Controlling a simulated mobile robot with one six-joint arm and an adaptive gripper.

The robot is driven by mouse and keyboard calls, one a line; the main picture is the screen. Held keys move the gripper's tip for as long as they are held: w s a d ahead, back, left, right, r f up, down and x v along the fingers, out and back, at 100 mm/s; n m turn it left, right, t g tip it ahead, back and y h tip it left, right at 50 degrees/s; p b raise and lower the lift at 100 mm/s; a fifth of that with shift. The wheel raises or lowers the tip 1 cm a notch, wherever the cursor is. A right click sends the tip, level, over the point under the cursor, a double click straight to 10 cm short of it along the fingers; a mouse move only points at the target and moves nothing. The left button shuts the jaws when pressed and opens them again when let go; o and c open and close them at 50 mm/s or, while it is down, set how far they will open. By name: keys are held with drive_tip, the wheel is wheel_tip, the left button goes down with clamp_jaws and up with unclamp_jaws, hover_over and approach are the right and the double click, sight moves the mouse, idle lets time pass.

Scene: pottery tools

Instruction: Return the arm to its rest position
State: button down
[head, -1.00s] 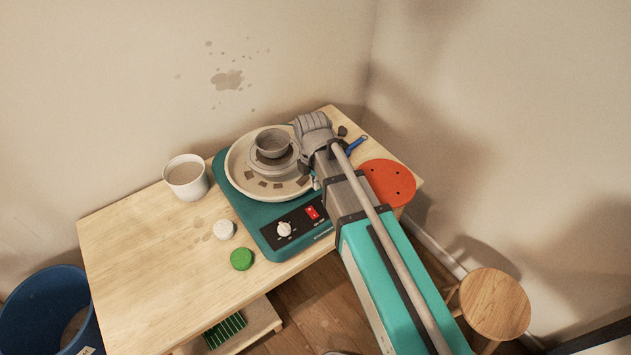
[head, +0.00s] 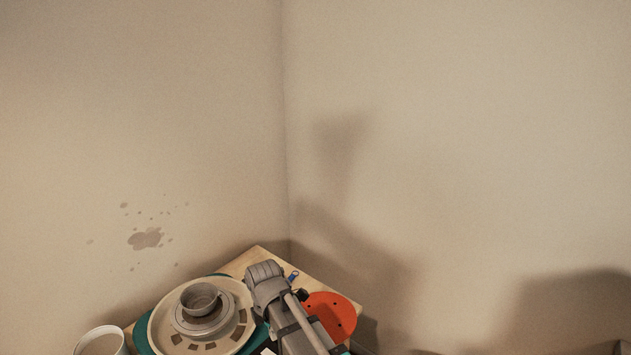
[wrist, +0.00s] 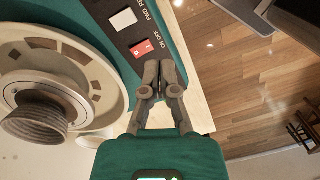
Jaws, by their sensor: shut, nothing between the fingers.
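My gripper (wrist: 160,78) shows in the wrist view with its fingertips together and nothing between them. It is above the right edge of the pottery wheel, beside the red power switch (wrist: 142,49). In the head view my arm reaches over the right side of the table (head: 318,267), and the fingertips are hidden there. The teal pottery wheel (head: 143,338) carries a cream splash pan (head: 164,312) with a small grey bowl (head: 201,300) at its centre. The bowl also shows in the wrist view (wrist: 38,122).
An orange-red disc with holes (head: 334,311) lies to the right of my arm. A white bucket (head: 100,342) stands at the lower left. Walls meet in a corner behind the table. Wooden floor (wrist: 240,75) shows beyond the table edge in the wrist view.

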drive_tip(key=s+d+m, duration=0.2)
drive_tip(key=d+m, duration=2.1)
drive_tip(key=d, duration=0.5)
drive_tip(key=shift+m+t+y, duration=0.3)
drive_tip(key=shift+m, duration=0.1)
drive_tip(key=shift+d, duration=0.1)
